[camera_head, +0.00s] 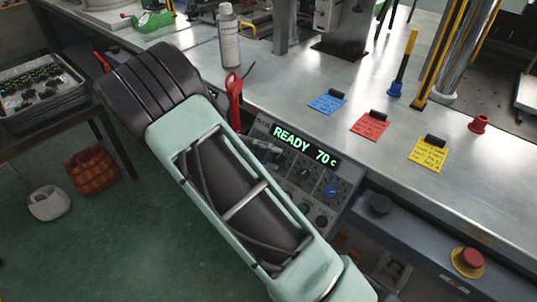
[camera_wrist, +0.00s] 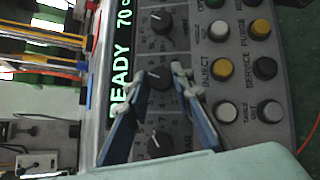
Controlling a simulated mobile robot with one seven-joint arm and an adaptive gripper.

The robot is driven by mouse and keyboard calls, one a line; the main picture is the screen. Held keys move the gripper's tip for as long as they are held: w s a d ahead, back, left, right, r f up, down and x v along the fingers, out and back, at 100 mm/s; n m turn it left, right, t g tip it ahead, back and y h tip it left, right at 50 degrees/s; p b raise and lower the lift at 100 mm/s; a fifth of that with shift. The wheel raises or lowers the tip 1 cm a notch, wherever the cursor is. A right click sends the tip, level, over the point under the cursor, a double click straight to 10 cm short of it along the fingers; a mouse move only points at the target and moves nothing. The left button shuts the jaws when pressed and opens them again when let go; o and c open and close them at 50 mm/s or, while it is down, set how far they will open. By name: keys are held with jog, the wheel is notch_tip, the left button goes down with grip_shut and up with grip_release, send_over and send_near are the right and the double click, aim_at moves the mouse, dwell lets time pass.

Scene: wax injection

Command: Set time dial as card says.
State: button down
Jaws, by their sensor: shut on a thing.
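The control panel (camera_head: 322,176) is on the front of the bench, with a lit display (camera_head: 304,146) reading "READY 70c". In the wrist view the panel is turned on its side. It shows a column of black dials with white pointer marks: one dial (camera_wrist: 160,21) above, a middle dial (camera_wrist: 159,75), and one dial (camera_wrist: 159,144) below. My gripper (camera_wrist: 161,77) has its two fingers on either side of the middle dial, shut on it. The dial names are too blurred to read surely.
Beside the dials are several round buttons, including a yellow one (camera_wrist: 222,69) by "INJECT". A red emergency button (camera_head: 467,261) is at the lower right. A spray bottle (camera_head: 228,38) and red-handled tool (camera_head: 234,98) are near the panel. My arm covers much of the panel's left side.

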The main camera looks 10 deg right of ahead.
jog(key=shift+m+y, duration=0.4)
jog(key=shift+m, duration=0.2)
jog(key=shift+g, duration=0.3)
jog(key=c, duration=1.7)
grip_release()
jog(key=shift+r, duration=0.1)
jog(key=v, duration=1.2)
jog(key=shift+d, duration=0.1)
